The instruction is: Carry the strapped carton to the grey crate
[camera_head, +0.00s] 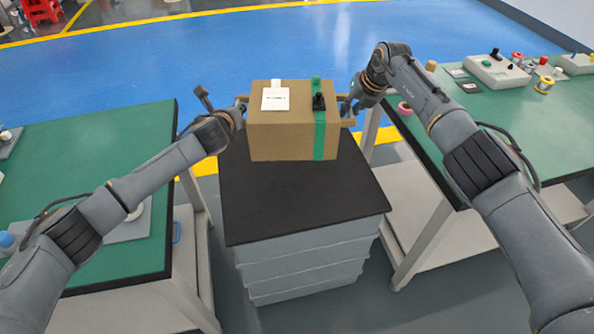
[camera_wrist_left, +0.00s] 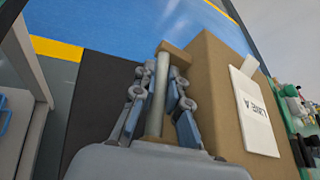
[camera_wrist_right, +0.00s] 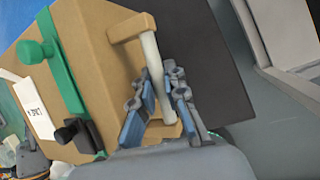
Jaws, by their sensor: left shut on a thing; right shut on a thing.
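The carton (camera_head: 270,133) is brown with a green strap (camera_head: 319,140), a black buckle and a white label (camera_head: 275,99). It is level above the rear part of the grey crate (camera_head: 305,260), which has a black top (camera_head: 300,200). I cannot tell whether the carton touches that top. My left gripper (camera_head: 240,112) is shut on the carton's left handle; the handle bar (camera_wrist_left: 158,100) stands between its fingers in the left wrist view. My right gripper (camera_head: 347,110) is shut on the right handle, whose bar (camera_wrist_right: 150,55) shows in the right wrist view.
A green-topped table (camera_head: 90,150) stands on the left. Another green-topped table (camera_head: 540,125) on the right holds a control box (camera_head: 497,72), spools and a pink ring (camera_head: 405,108). Both flank the crate closely. Blue floor (camera_head: 200,65) lies open behind the carton.

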